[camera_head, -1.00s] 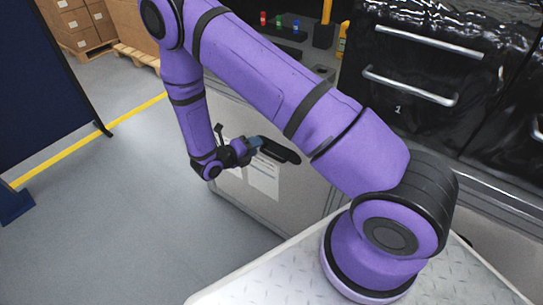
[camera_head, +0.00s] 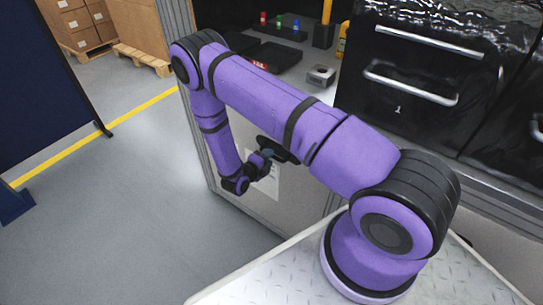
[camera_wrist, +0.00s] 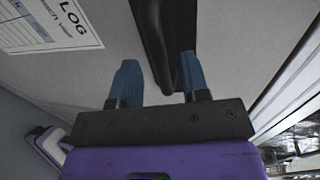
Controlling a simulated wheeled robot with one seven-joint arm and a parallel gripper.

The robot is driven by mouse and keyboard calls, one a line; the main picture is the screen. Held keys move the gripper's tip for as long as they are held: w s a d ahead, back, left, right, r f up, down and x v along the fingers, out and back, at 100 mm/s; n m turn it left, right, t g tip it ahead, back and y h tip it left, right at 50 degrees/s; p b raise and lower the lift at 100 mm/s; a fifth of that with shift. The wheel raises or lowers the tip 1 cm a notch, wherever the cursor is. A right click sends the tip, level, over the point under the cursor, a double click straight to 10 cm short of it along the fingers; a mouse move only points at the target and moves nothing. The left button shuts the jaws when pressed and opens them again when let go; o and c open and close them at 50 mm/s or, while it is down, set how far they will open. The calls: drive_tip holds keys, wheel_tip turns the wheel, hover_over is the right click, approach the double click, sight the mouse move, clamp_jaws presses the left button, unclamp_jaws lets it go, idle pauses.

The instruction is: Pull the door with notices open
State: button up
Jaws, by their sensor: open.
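The grey door (camera_head: 304,190) with paper notices is below the worktop and looks shut. A white notice (camera_head: 270,187) shows on it in the head view, partly behind my arm. In the wrist view a sheet marked LOG (camera_wrist: 45,25) is on the grey door face (camera_wrist: 235,40) at the upper left. The black door handle (camera_wrist: 156,38) reaches down between the two blue fingers of my gripper (camera_wrist: 160,78), nearer the right finger. My gripper is open around the handle; whether a finger touches it I cannot tell. In the head view my gripper (camera_head: 268,154) is partly hidden at the handle.
Black drawers with silver handles (camera_head: 410,85) are at the right. The worktop holds a grey metal part (camera_head: 321,75) and a black tray (camera_head: 274,57). A dark blue screen (camera_head: 45,80) stands at the left. The floor (camera_head: 140,190) before the door is clear.

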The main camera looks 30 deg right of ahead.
drive_tip(key=shift+x, duration=1.35)
clamp_jaws()
drive_tip(key=shift+a, duration=0.1)
